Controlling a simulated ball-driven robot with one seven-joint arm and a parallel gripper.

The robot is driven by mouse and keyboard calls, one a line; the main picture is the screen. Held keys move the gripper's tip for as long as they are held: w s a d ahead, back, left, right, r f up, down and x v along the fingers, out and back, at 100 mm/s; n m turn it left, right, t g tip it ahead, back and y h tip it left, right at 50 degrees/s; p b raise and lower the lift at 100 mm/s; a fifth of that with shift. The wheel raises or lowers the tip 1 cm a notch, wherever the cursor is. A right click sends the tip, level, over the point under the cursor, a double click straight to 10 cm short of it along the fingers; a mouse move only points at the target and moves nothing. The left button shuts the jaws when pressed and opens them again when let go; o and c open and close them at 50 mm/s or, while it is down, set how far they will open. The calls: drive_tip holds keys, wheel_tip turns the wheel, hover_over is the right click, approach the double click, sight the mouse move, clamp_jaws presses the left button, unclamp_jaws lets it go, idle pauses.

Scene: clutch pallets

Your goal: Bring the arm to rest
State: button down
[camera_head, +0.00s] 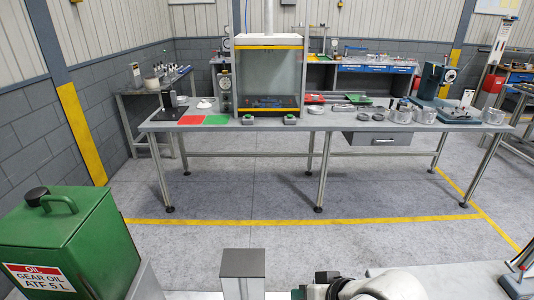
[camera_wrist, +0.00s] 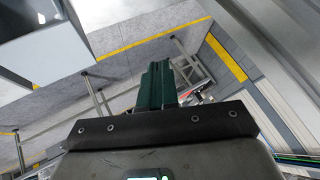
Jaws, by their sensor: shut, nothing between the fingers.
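My gripper (camera_wrist: 157,70) shows in the wrist view as dark green fingers held together, with nothing between them. Beyond the fingers are grey floor, a yellow floor line and metal table legs, all at a distance. In the head view, part of my white arm (camera_head: 372,287) shows at the bottom edge, right of centre. My fingers cannot be made out in that view.
A green oil can (camera_head: 70,245) stands close at the lower left. A long grey workbench (camera_head: 330,122) with a press frame (camera_head: 270,40), a red mat (camera_head: 191,120) and several metal rings stands across the aisle. The floor (camera_head: 250,190) before it is clear.

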drive_tip(key=s+d+f+m+h, duration=0.1)
drive_tip(key=s+d+f+h, duration=0.3)
drive_tip(key=s+d, duration=0.45)
drive_tip(key=s+d+f+h, duration=0.2)
drive_tip(key=s+d+f, duration=0.4)
drive_tip(key=d, duration=0.4)
drive_tip(key=s+d+f+m+g+b, duration=0.1)
drive_tip(key=s+f+g+b, duration=0.4)
drive_tip(key=s+f, duration=0.5)
drive_tip(key=shift+s+d+f, duration=0.35)
drive_tip(key=shift+s+f, duration=0.05)
drive_tip(key=shift+s, duration=0.6)
drive_tip(key=shift+s, duration=0.1)
